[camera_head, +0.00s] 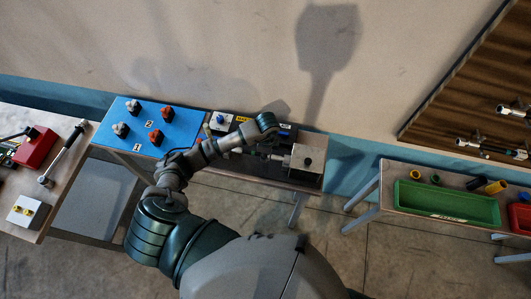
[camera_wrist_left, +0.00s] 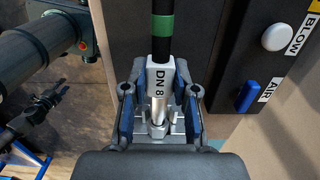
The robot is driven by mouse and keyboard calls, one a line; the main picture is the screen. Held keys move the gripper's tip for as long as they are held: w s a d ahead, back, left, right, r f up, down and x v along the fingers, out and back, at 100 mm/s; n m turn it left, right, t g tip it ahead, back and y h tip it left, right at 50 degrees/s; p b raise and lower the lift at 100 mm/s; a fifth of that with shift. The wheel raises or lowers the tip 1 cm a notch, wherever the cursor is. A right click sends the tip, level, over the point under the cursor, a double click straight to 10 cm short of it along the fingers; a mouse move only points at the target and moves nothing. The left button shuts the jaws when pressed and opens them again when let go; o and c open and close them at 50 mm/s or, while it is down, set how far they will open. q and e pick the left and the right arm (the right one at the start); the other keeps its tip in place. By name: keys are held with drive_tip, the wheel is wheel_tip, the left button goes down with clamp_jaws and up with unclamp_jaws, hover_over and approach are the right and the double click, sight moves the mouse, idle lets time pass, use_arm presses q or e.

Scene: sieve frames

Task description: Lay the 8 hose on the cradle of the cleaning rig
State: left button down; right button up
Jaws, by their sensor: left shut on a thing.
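The 8 hose shows in the left wrist view as a white collar marked "DN 8" (camera_wrist_left: 158,82) on a metal end, with a green-banded black part (camera_wrist_left: 163,27) above it. My left gripper (camera_wrist_left: 160,100) is shut on this hose end. In the head view my left wrist (camera_head: 265,123) is over the middle table, left of a pale block with a black knob (camera_head: 309,154); the fingers are small and hard to make out there. A black box with "BLOW" and "AIR" labels (camera_wrist_left: 228,75) stands right of the hose in the wrist view. I cannot make out the cradle clearly.
A blue panel (camera_head: 140,118) with several valves stands left of the middle table. A left table (camera_head: 75,165) bears a red box. A right bench holds a green tray (camera_head: 445,204). A brown wall board (camera_head: 470,75) carries hose-like parts (camera_head: 490,148).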

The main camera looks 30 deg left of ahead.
use_arm(q)
drive_tip(key=shift+f, duration=0.3)
drive_tip(key=c, duration=0.8)
unclamp_jaws()
drive_tip(key=r, duration=1.2)
drive_tip(key=shift+w+d, duration=0.1)
drive_tip(key=shift+d, duration=0.15)
drive_tip(key=shift+f, duration=0.1)
